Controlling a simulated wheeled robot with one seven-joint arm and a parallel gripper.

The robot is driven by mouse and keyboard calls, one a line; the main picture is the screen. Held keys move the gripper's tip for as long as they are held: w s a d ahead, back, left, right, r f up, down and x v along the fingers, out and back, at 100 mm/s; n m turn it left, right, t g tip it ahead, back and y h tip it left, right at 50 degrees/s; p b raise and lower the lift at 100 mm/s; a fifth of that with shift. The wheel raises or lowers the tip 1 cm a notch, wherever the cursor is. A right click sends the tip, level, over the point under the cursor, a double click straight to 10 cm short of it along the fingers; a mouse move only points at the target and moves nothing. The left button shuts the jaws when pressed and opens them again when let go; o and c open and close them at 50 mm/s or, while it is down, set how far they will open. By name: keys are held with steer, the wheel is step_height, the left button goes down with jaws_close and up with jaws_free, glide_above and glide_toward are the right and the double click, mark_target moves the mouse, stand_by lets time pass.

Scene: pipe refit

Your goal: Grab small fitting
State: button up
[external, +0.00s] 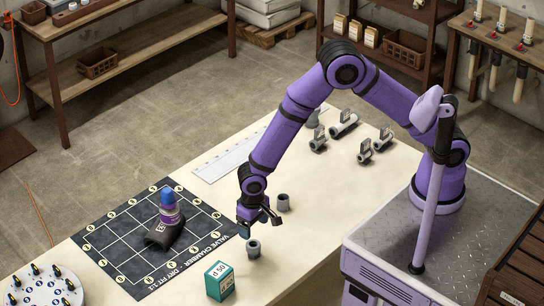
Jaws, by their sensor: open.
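My gripper (261,222) is open and points down above the pale table, right of the black mat. A small grey cylindrical fitting (253,249) stands upright on the table just below the gripper in the picture. A second grey cylindrical fitting (283,203) stands to the right of and behind the gripper. Several grey fittings with tags stand farther back, among them a tagged fitting (318,140), a longer one (343,125) and one at the right (365,151). I cannot tell which one the task means. The jaws look empty.
The black gridded mat (115,240) bears a dark pipe elbow (163,233) and a purple can with blue cap (169,206). A teal box (219,281) stands near the front. A white ruler sheet (225,157) lies behind. A round white tray (42,288) is front left.

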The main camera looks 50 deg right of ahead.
mark_target(253, 251)
steer(key=f, duration=1)
steer(key=shift+w+f, duration=0.15)
steer(key=shift+w, duration=0.05)
steer(key=c, duration=1)
